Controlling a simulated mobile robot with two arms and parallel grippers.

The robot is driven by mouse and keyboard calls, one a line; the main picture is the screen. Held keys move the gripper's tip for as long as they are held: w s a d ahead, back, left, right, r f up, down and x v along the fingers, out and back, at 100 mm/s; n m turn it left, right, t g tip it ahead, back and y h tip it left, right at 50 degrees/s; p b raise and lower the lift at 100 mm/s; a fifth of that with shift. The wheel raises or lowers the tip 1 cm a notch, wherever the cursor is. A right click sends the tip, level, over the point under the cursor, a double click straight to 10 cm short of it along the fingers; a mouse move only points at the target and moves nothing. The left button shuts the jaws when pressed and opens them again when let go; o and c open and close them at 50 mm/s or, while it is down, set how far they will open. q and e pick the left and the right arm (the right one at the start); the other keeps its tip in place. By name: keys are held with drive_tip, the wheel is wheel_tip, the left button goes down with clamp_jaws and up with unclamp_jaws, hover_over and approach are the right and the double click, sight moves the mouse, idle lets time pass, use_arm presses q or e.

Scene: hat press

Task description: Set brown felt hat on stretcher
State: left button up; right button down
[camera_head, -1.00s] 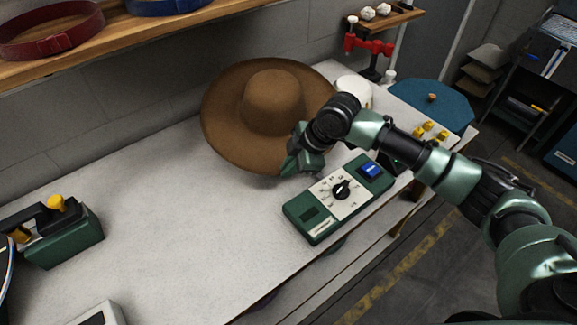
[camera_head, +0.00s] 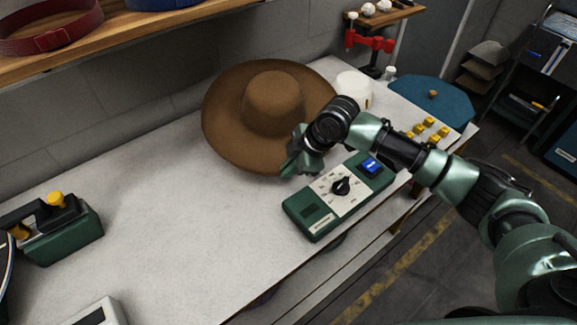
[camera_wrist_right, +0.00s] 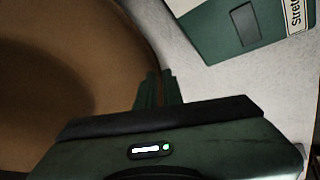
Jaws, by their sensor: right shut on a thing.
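The brown felt hat (camera_head: 272,100) has a tall crown and a wide round brim, and sits crown up at the back of the white table. My right gripper (camera_head: 291,168) is shut on the near right edge of its brim. In the right wrist view the brim (camera_wrist_right: 75,70) fills the left side and its edge meets the fingers (camera_wrist_right: 157,88). The green control box (camera_head: 338,196) with a dial and a lit blue switch lies just in front of the hat; in the right wrist view its label is partly readable as "Stret". My left gripper does not show.
A white round block (camera_head: 354,90) stands right of the hat, with a blue piece (camera_head: 432,97) and several yellow knobs (camera_head: 427,127) beyond. A green iron-like tool (camera_head: 62,232) stands at left. A wooden shelf (camera_head: 120,38) overhangs the back. The table middle is clear.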

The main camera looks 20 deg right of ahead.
drive_tip(key=shift+f, duration=0.5)
idle(0.4)
drive_tip(key=c, duration=1.5)
unclamp_jaws()
